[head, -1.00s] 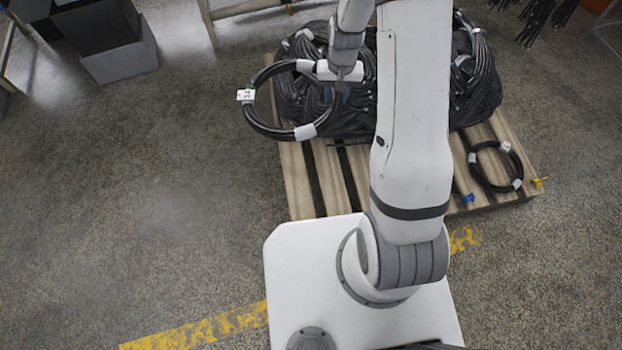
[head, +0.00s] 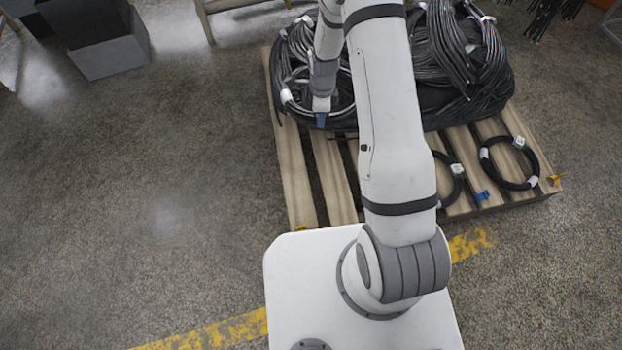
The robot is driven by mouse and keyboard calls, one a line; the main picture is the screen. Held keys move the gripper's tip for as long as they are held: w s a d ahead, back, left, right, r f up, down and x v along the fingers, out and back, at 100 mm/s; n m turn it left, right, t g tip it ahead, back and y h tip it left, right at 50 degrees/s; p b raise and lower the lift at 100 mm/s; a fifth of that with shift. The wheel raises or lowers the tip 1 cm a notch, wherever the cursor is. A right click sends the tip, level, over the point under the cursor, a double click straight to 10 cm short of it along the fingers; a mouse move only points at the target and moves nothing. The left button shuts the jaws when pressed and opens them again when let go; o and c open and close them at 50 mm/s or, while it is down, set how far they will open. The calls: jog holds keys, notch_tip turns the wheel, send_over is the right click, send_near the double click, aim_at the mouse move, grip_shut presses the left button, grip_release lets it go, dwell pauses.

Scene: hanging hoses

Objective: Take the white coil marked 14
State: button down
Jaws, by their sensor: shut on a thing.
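My gripper (head: 321,104) points down at the front left of a black hose pile. It is shut on a black coil (head: 296,104) with a white band at its left. The coil's outline merges with the pile behind it, and my arm covers part of it. No number can be read on it. A second black coil (head: 441,202) with a white and green tag lies on the pallet, partly behind my arm. A third black coil (head: 496,181) with white bands lies to its right. Their marks are too small to read.
The hose pile (head: 488,80) fills the back of the wooden pallet (head: 294,175). A blue piece (head: 482,196) and a yellow piece (head: 555,180) lie near the right coils. Grey boxes (head: 110,55) stand at the upper left. The floor on the left is clear.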

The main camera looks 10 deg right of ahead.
notch_tip(320, 180, down, 23)
jog(key=d+m+y+b, duration=0.1)
jog(key=d+m+b, duration=0.1)
jog(key=m+b, duration=1.35)
jog(key=shift+s+a+f+m+t+p, duration=0.25)
jog(key=shift+s+a+f+m+p, duration=0.4)
jog(key=shift+f+m, duration=0.8)
jog(key=shift+s+a+f+m+t+p, duration=0.25)
jog(key=shift+a+f+m+p, duration=0.7)
jog(key=shift+f, duration=1.05)
jog(key=shift+s+a+f+m+t+p, duration=0.2)
jog(key=shift+s+a+f+m+p, duration=0.35)
jog(key=shift+a+f+m+p, duration=0.8)
jog(key=b, duration=0.1)
jog(key=d+b, duration=0.1)
jog(key=shift+d+f+b, duration=0.1)
jog(key=shift+f+b, duration=0.15)
jog(key=shift+b, duration=0.05)
